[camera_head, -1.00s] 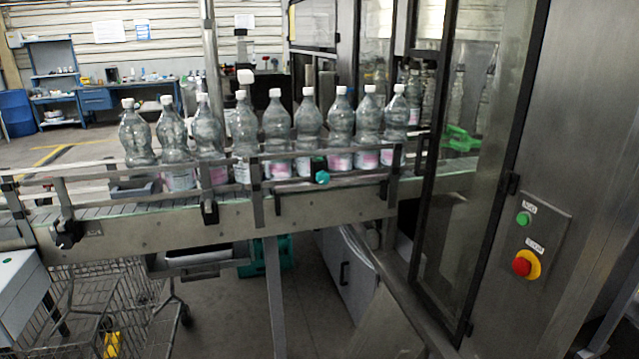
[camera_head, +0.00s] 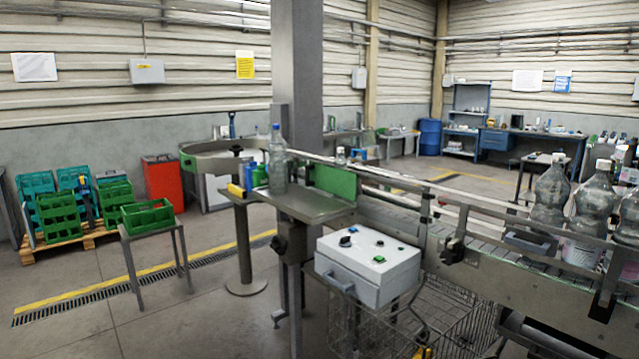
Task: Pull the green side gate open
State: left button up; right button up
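The green side gate (camera_head: 334,181) is an upright green panel at the left end of the conveyor, beside a small metal side table (camera_head: 305,204). It stands across the spot where the table meets the conveyor and looks closed. A clear bottle with a blue cap (camera_head: 277,160) stands upright on the table, left of the gate. Neither of my grippers is in view.
The conveyor (camera_head: 500,240) runs off to the right with several white-capped bottles (camera_head: 550,195). A white control box (camera_head: 368,265) sits in front of the gate, above a wire cart (camera_head: 450,315). A grey post (camera_head: 298,70) rises behind the table.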

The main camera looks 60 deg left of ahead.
aim_at(337, 182)
jog(key=j+u, duration=0.1)
jog(key=u, duration=1.8)
